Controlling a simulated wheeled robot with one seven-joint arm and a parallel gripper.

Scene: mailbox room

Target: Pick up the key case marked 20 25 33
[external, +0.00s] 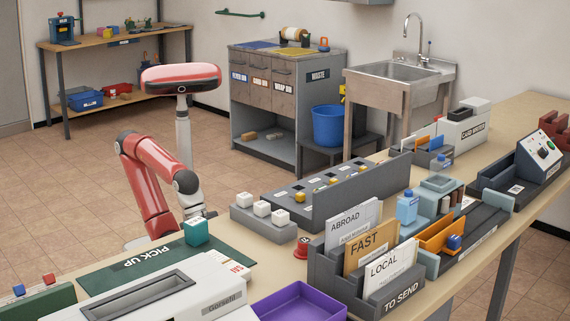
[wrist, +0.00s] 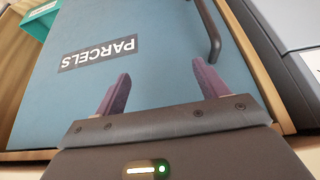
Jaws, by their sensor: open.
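I cannot make out a key case marked 20 25 33 in either view; no such marking is readable. In the wrist view my gripper (wrist: 161,88) is open and empty, with its two purple fingers apart. It faces a blue panel (wrist: 150,90) labelled PARCELS, which appears upside down, with a dark curved handle (wrist: 209,30) to the upper right. In the external view my red arm bends down behind the near bench, and the gripper is hidden there. A small teal box (external: 196,232) stands on the green PICK UP mat (external: 140,268).
Open floor lies behind my arm.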

